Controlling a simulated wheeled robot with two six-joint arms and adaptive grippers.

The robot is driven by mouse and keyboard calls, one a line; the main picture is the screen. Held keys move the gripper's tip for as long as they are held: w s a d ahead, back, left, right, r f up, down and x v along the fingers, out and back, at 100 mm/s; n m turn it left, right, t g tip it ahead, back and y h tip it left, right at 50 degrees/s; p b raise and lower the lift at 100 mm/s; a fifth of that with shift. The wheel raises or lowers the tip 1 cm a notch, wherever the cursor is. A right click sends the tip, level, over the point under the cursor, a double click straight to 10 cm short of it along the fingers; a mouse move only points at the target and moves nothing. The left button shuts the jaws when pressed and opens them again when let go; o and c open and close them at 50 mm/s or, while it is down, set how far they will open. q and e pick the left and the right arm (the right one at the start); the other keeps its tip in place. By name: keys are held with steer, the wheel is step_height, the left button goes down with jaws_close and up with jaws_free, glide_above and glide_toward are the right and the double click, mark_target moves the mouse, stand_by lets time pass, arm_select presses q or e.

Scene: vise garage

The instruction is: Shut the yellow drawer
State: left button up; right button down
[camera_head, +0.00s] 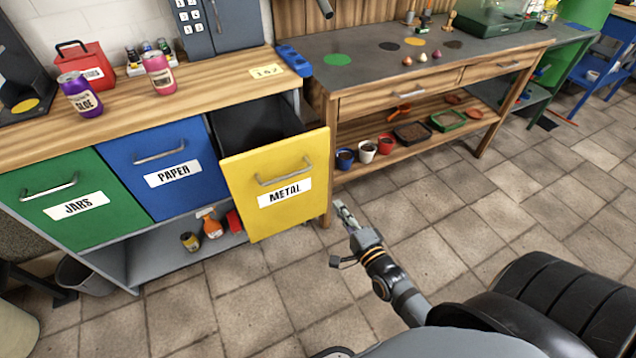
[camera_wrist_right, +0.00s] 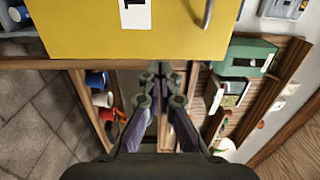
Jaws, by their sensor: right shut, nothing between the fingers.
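The yellow drawer (camera_head: 275,185) labelled METAL stands pulled out from the cabinet in the head view, with its dark inside showing behind the front. Its front has a metal bar handle (camera_head: 285,174). My right gripper (camera_head: 341,207) is shut and empty, to the right of the drawer's lower right corner in the head view. In the right wrist view the yellow drawer front (camera_wrist_right: 90,28) fills the top, with part of its handle (camera_wrist_right: 207,12) showing. The shut fingers (camera_wrist_right: 160,72) point toward the drawer's edge; I cannot tell if they touch it. My left gripper is not in view.
The blue PAPER drawer (camera_head: 165,165) and green JARS drawer (camera_head: 70,198) look shut. Cans, including a purple one (camera_head: 80,95), stand on the wooden counter (camera_head: 200,103). A workbench (camera_head: 370,78) stands to the right. The tiled floor (camera_head: 430,230) in front is clear.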

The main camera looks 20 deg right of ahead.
steer(key=b, duration=0.2)
glide_toward(315, 172)
steer(key=w, duration=0.2)
steer(key=w+b, duration=0.2)
steer(key=w, duration=0.2)
steer(key=shift+w+a+f, duration=0.1)
steer(key=shift+w, duration=0.1)
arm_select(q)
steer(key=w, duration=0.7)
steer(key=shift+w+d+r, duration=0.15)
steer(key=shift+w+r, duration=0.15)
arm_select(e)
steer(key=shift+w, duration=0.2)
